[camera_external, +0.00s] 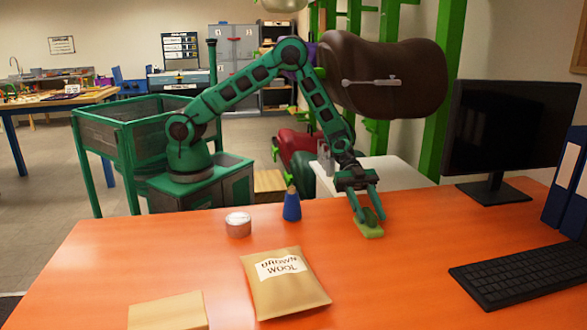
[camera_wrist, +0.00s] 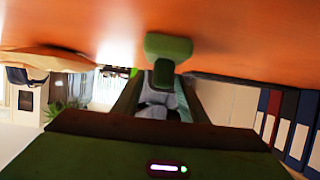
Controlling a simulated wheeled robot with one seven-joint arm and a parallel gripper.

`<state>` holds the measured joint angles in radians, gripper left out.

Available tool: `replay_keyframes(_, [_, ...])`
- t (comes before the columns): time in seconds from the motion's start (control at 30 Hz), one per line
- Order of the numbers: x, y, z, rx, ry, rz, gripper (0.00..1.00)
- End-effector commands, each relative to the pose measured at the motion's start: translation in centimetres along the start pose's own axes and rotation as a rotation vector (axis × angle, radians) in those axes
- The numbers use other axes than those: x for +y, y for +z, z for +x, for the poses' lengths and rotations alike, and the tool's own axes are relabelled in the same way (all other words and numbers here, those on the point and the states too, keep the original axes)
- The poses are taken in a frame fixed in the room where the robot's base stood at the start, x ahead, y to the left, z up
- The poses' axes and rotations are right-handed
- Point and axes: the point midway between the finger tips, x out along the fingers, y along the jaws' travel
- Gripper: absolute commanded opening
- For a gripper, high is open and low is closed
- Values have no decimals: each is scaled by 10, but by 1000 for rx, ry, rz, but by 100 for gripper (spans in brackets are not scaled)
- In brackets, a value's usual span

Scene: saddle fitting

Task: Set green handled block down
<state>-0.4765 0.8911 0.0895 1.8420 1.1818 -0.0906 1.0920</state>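The green handled block (camera_external: 369,229) is at the back edge area of the orange table in the external view, right of the blue bottle. My gripper (camera_external: 368,212) reaches down over it, its two fingers closed around the block's upper part. In the wrist view the block (camera_wrist: 168,46) shows at the tips of my fingers (camera_wrist: 162,80), with the orange surface close behind it. The block's underside is at or just above the table; I cannot tell whether it touches. My fingers partly hide the handle.
On the orange table (camera_external: 200,270) stand a tin (camera_external: 238,224), a blue bottle (camera_external: 292,205), a brown wool packet (camera_external: 285,283) and a tan slab (camera_external: 168,312). A monitor (camera_external: 510,135) and keyboard (camera_external: 525,272) are at right. The tabletop between packet and keyboard is clear.

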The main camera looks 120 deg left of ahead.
Motion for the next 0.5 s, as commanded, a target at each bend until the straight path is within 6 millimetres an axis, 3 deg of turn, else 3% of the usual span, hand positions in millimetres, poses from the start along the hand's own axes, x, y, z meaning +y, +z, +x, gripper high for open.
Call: replay_keyframes(0.5, [-2,1,-94,-1,-5,-2,39])
